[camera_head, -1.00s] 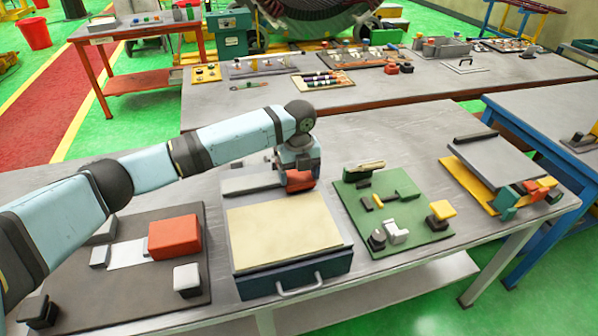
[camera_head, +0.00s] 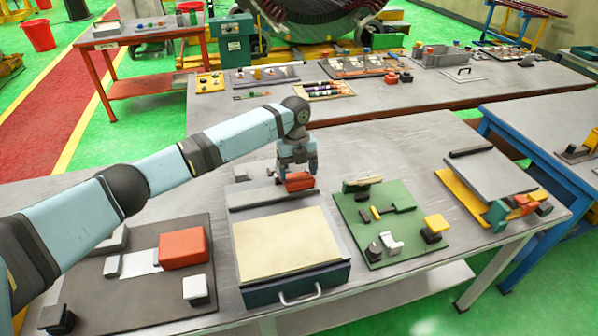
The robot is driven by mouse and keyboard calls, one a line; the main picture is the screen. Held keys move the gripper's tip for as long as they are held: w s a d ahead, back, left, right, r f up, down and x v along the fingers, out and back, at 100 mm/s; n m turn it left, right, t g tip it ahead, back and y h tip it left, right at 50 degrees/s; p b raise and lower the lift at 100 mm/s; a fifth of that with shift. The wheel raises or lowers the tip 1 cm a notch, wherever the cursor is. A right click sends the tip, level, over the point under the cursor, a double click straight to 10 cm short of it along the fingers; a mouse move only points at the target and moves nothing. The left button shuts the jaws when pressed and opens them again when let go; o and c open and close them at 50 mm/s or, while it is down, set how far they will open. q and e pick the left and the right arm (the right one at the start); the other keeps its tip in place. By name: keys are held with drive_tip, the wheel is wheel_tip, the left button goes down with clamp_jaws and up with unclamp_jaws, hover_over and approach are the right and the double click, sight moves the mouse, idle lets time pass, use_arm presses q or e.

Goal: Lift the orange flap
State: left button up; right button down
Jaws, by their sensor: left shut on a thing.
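The orange flap (camera_head: 298,181) is a small orange-red piece at the back edge of the box (camera_head: 246,244) with the cream top and the front handle. My left gripper (camera_head: 298,170) points down at it from above and is shut on it, its fingers covering part of its back and sides. Whether the flap touches the grey strip (camera_head: 262,197) along the back of the box cannot be told. My right gripper is not in view.
Left of the box is a dark board (camera_head: 140,291) with a larger orange block (camera_head: 183,248). To the right are a green board (camera_head: 400,243) with small parts and a grey plate (camera_head: 490,173) on a yellow base. Bare table lies behind the green board.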

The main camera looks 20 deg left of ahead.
use_arm(q)
drive_tip(key=shift+w+a+r, duration=0.5)
drive_tip(key=shift+w+r, duration=0.1)
drive_tip(key=shift+w+a+p, duration=0.1)
drive_tip(key=shift+w+p, duration=0.05)
drive_tip(key=shift+p, duration=0.15)
drive_tip(key=shift+a, duration=0.1)
